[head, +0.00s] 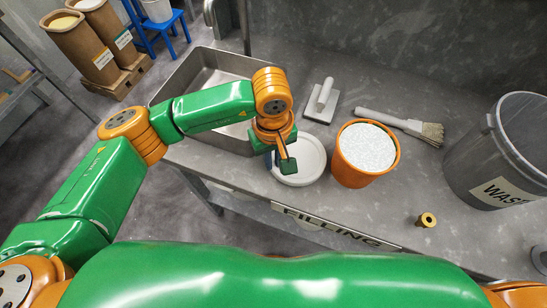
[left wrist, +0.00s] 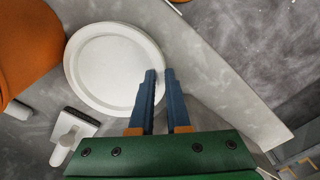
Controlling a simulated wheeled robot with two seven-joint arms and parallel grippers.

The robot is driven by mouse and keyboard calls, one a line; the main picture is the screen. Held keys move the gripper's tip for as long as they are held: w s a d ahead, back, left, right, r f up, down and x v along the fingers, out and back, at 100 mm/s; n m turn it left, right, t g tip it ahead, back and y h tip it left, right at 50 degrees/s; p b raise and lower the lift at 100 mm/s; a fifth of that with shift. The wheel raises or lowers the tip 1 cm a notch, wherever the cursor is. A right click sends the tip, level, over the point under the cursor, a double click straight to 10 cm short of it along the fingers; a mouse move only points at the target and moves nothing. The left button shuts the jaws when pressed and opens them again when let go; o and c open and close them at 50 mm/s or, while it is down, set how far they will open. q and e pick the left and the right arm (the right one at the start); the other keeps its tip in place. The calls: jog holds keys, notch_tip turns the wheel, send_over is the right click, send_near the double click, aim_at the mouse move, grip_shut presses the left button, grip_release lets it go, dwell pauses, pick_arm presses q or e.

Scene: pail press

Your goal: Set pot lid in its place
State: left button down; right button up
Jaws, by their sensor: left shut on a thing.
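The pot lid is a round white disc with a raised rim (head: 309,163), at the bench's front edge in the head view. It fills much of the left wrist view (left wrist: 105,65). My left gripper (head: 287,165) is shut on the lid's rim; its blue fingers (left wrist: 160,75) reach over the edge in the left wrist view. I cannot tell whether the lid rests on the bench or hangs just above it. An orange pail (head: 350,173), filled with white grains, stands open just right of the lid. My right gripper is out of view.
A steel sink (head: 187,75) lies behind my left forearm. A float (head: 321,103) and a brush (head: 405,125) lie behind the lid and pail. A grey waste bin (head: 490,150) stands at right. A small brass piece (head: 427,220) sits near the front edge.

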pick_arm(q)
jog(key=shift+r+p, duration=1.1)
jog(key=shift+r, duration=1.15)
jog(key=shift+f+b, duration=0.15)
jog(key=shift+b, duration=0.45)
jog(key=shift+r, duration=0.2)
notch_tip(320, 180, up, 8)
jog(key=p, duration=0.4)
